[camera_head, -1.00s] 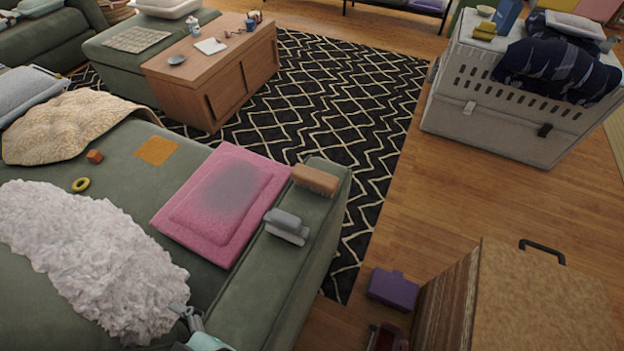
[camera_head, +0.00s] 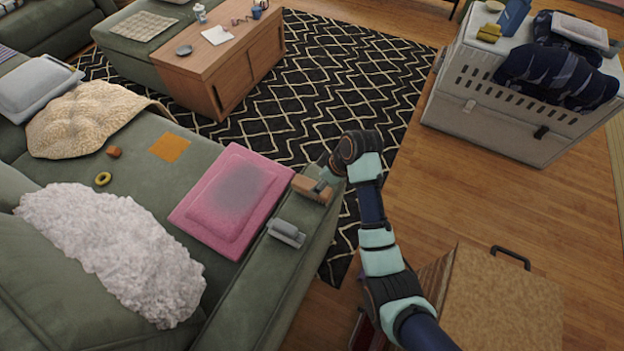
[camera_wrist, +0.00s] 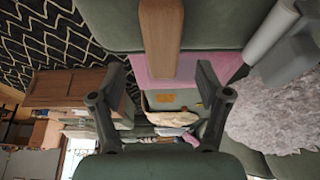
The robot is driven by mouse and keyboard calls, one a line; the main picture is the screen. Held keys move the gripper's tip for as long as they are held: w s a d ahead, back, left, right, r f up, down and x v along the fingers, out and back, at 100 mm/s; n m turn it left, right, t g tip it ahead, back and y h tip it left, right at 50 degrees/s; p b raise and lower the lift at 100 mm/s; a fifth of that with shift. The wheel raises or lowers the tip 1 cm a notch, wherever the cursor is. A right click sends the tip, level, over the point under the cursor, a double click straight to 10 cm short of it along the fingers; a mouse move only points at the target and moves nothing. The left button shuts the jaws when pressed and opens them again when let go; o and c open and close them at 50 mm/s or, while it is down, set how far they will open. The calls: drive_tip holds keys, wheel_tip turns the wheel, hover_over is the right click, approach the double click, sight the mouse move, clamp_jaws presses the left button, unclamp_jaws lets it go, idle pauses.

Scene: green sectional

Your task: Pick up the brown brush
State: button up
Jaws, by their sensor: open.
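The brown brush (camera_head: 312,191) lies on the green sofa's arm, beside the pink pad. It also shows in the wrist view as a long tan block (camera_wrist: 162,40) at the top middle. My gripper (camera_head: 324,179) is at the brush, seen from the far side of the sofa arm. In the wrist view my gripper (camera_wrist: 160,85) is open, its two fingers spread apart. The brush lies beyond the fingertips, lined up with the gap between them. Contact is not visible. Part of the brush is hidden by the gripper in the head view.
A grey brush-like object (camera_head: 286,233) lies nearer on the same sofa arm (camera_head: 275,280). The pink pad (camera_head: 232,200) and white fluffy throw (camera_head: 110,250) lie on the seat. A cardboard-coloured box (camera_head: 500,305) stands at the lower right. The patterned rug is clear.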

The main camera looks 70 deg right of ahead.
sight(312, 186)
drive_tip(key=x, duration=0.1)
drive_tip(key=b+x, duration=0.1)
drive_tip(key=shift+w+a+f, duration=0.2)
drive_tip(key=shift+a+f, duration=0.05)
drive_tip(key=shift+f, duration=0.1)
drive_tip(key=b+x, duration=0.3)
drive_tip(key=x, duration=0.2)
drive_tip(key=shift+s+d+f, duration=0.1)
drive_tip(key=shift+f, duration=0.1)
drive_tip(key=shift+r, duration=0.1)
drive_tip(key=c, duration=1.4)
wheel_tip(312, 186, up, 20)
drive_tip(key=p, duration=0.7)
drive_tip(key=shift+c, duration=0.2)
